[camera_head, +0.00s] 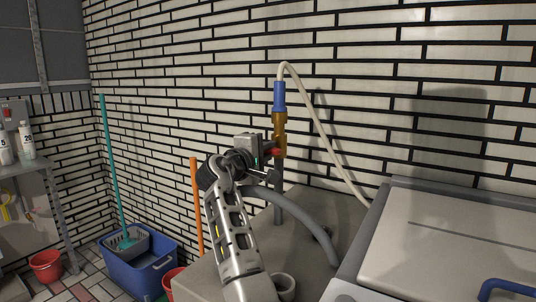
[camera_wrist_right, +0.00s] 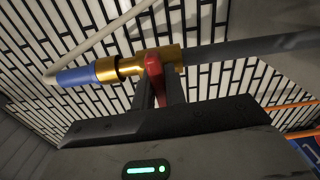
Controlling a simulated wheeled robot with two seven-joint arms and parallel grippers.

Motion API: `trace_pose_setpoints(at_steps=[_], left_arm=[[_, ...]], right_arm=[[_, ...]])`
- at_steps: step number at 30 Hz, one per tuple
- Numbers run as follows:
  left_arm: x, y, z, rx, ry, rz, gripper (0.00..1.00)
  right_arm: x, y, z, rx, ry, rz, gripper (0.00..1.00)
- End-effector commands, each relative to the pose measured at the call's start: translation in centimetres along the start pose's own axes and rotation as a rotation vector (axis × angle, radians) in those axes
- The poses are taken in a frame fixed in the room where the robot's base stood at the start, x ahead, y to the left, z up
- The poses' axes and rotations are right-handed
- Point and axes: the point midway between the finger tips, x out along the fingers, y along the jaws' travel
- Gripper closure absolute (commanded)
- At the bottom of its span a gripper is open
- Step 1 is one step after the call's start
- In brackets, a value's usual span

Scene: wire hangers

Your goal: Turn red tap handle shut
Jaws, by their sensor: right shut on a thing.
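The red tap handle (camera_head: 274,152) sits on a brass tap (camera_head: 279,132) with a blue hose connector (camera_head: 279,97) above it, on a grey upright pipe by the brick wall. My right gripper (camera_head: 268,154) reaches it from the left in the head view. In the right wrist view the red handle (camera_wrist_right: 154,66) is between the two fingers of my right gripper (camera_wrist_right: 160,88), which are shut on it. The brass body (camera_wrist_right: 165,55) and blue connector (camera_wrist_right: 76,77) show beyond the fingers. My left gripper is not in view.
A cream hose (camera_head: 325,130) arches from the connector down to the right. A large lidded grey unit (camera_head: 450,245) stands at the right. A blue bucket (camera_head: 150,270), a red bucket (camera_head: 46,266) and an orange pole (camera_head: 196,205) are at the left.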

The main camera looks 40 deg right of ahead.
Motion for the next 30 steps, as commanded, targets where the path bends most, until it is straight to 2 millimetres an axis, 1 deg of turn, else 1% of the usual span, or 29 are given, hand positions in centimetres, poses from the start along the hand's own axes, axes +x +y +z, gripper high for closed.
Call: trace_pose_setpoints(at_steps=[4, 9, 20, 21, 23, 30], left_arm=[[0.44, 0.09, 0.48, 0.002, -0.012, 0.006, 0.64], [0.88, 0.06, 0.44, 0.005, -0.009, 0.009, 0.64], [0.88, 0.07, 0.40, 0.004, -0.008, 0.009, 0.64], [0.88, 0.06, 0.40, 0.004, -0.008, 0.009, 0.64], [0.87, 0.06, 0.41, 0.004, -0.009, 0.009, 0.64], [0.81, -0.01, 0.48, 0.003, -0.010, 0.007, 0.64]], right_arm=[[-0.02, -0.19, 0.00, 0.041, -0.001, -0.004, 1.00], [-0.02, -0.17, 0.00, 0.062, -0.001, -0.004, 1.00], [-0.03, -0.17, -0.01, 0.066, -0.001, -0.005, 1.00], [-0.03, -0.17, -0.01, 0.065, 0.000, -0.004, 0.82], [-0.03, -0.16, -0.02, 0.065, 0.000, -0.004, 0.65], [-0.02, -0.08, -0.01, 0.064, 0.000, -0.002, 0.65]])
